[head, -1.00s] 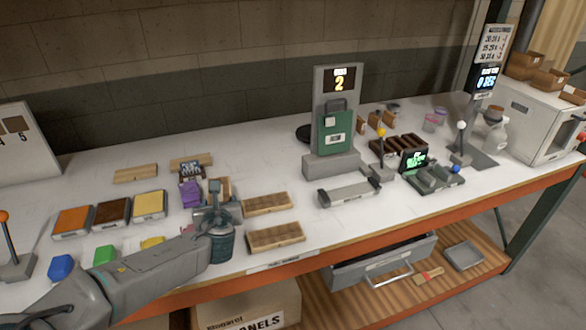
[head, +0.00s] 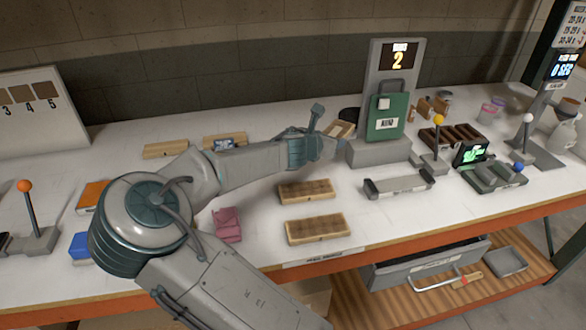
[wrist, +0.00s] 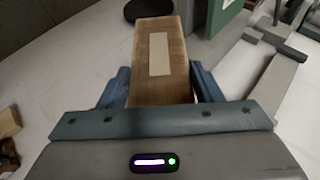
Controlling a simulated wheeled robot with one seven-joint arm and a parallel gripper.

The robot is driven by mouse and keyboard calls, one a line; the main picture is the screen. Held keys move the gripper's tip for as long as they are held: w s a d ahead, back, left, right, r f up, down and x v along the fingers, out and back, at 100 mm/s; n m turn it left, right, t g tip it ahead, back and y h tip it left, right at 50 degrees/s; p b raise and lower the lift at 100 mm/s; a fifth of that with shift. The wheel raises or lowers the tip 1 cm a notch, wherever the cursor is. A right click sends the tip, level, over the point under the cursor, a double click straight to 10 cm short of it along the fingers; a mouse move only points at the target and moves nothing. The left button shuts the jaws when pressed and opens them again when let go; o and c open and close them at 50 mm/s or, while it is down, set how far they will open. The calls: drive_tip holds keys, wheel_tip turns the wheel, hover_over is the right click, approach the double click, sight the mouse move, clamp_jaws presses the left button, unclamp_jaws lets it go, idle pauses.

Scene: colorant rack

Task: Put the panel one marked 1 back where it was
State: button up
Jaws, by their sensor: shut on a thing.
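My gripper (wrist: 163,88) is shut on a wooden panel (wrist: 171,29) with a pale blank-looking rectangle on its face. The panel points away from the wrist between the two blue-grey fingers. In the head view the held panel (head: 341,130) shows beyond my gripper (head: 326,138), just left of the grey stand with the green case. I cannot read a 1 on it. Two panels lie flat nearer the front, a far one (head: 307,191) and a near one (head: 317,229). Two more panels lie at the back left, one at left (head: 165,149) and one beside it (head: 225,139).
A sample board (head: 38,112) at the left shows 3, 4 and 5. The green case (head: 388,117) stands on a grey base (head: 380,153) close to the held panel. A grey bar fixture (head: 399,184) and a pink object (head: 227,224) are on the table.

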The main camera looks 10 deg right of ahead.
drive_tip(key=w+a+f, duration=0.1)
drive_tip(key=a+f, duration=0.1)
drive_tip(key=a, duration=0.1)
drive_tip(key=w+a+f+p, duration=0.1)
drive_tip(key=a+f, duration=0.1)
drive_tip(key=a, duration=0.2)
drive_tip(key=w+a+f+p, duration=0.1)
drive_tip(key=w+a+f, duration=0.1)
drive_tip(key=a, duration=0.1)
drive_tip(key=shift+a+f, duration=0.3)
drive_tip(key=shift+a, duration=0.05)
drive_tip(key=shift+f, duration=2.1)
drive_tip(key=o, duration=1.1)
drive_tip(key=v, duration=1.2)
drive_tip(key=shift+b, duration=0.4)
drive_tip(key=shift+r, duration=0.15)
